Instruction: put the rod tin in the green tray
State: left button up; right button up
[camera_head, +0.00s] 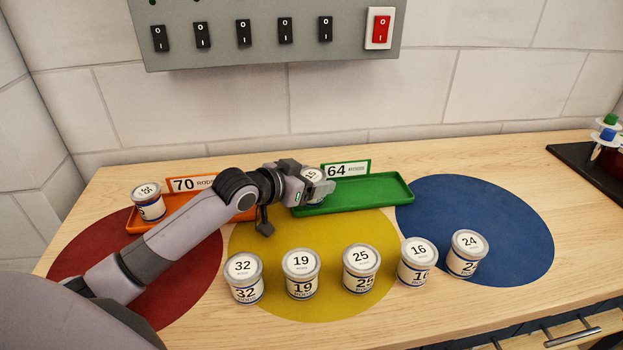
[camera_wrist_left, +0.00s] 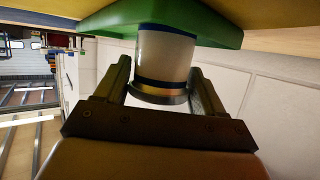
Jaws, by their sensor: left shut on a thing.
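My left gripper (camera_head: 316,190) is shut on a white rod tin (camera_head: 313,173) at the left end of the green tray (camera_head: 365,195). The tin's top number is partly hidden by the gripper. In the left wrist view the tin (camera_wrist_left: 164,58) is between the two fingers (camera_wrist_left: 160,92), with its base at the green tray (camera_wrist_left: 215,22). I cannot tell whether the base rests fully on the tray floor. The rest of the tray, to the right, is empty. A card marked 64 (camera_head: 346,169) stands behind the tray. My right gripper is not in view.
An orange tray (camera_head: 175,219) with a tin (camera_head: 149,203) and a card marked 70 (camera_head: 191,184) lies to the left, partly behind my arm. Several tins, such as 25 (camera_head: 361,268), stand in front. The blue disc (camera_head: 500,230) is mostly clear.

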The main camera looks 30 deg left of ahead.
pick_arm(q)
jog(key=o, duration=1.2)
jog(key=shift+s+r, duration=0.1)
jog(key=shift+r, duration=0.05)
jog(key=v, duration=1.1)
jog(key=shift+s+a+r, duration=0.1)
jog(key=shift+s+r, duration=0.1)
jog(key=shift+s, duration=0.15)
jog(key=shift+s, duration=0.1)
